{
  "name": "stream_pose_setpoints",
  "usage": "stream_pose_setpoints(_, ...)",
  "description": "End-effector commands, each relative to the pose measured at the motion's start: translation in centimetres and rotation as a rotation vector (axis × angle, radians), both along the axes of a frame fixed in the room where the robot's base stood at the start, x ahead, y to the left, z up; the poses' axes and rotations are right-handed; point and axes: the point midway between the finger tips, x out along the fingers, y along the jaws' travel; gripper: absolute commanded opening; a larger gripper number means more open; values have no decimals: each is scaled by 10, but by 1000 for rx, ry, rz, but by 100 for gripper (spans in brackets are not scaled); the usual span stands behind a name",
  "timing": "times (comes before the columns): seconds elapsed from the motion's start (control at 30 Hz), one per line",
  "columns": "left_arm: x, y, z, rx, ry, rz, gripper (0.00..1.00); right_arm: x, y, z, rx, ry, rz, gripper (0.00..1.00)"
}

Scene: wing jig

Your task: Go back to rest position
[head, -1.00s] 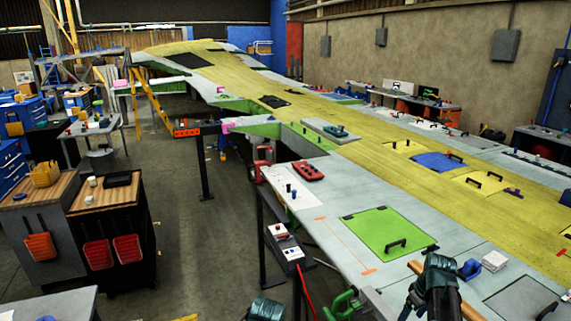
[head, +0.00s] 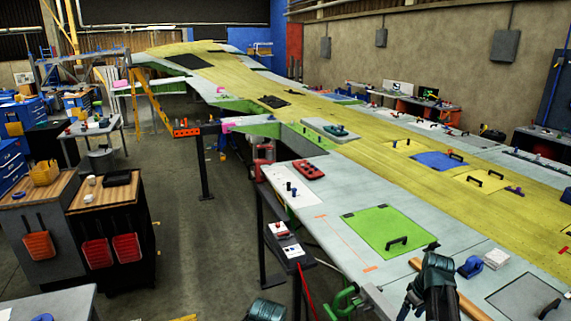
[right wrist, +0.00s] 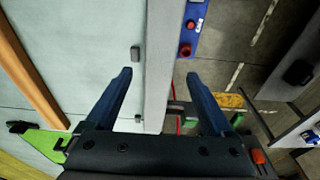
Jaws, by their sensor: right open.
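My right gripper (right wrist: 166,85) is open in the right wrist view. Its two blue fingers are wide apart with nothing between them. It is over the edge of the pale grey wing surface (right wrist: 95,45), with the floor visible on the right. In the head view my right arm shows at the bottom, over the near part of the wing (head: 350,255); its fingers cannot be made out there. Only a dark piece of my left arm shows at the bottom edge of the head view, and its gripper is out of view.
A wooden bar (head: 470,308) lies on the wing beside my right arm, with a blue item (head: 470,267) and a white block (head: 497,259) nearby. A green panel (head: 375,232) is farther in. A narrow stand (head: 285,240) is by the wing's left edge. Floor (head: 195,240) left of it is clear.

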Motion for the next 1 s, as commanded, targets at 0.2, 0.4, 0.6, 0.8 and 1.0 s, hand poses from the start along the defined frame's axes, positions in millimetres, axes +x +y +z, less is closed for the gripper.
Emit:
stream_pose_setpoints(0.2,0,0,34,0,1,-3,87,0,0,34,0,-1,0,87)
stream_pose_setpoints(0.4,0,0,45,1,2,-4,87,0,0,45,-1,-1,0,87)
stream_pose_setpoints(0.6,0,0,45,1,2,-5,87,0,0,45,-1,-1,0,87)
stream_pose_setpoints(0.8,0,0,44,1,2,-5,87,1,1,44,0,0,1,87)
stream_pose_setpoints(1.0,6,-4,39,-3,4,-15,87,9,13,39,9,20,5,87)
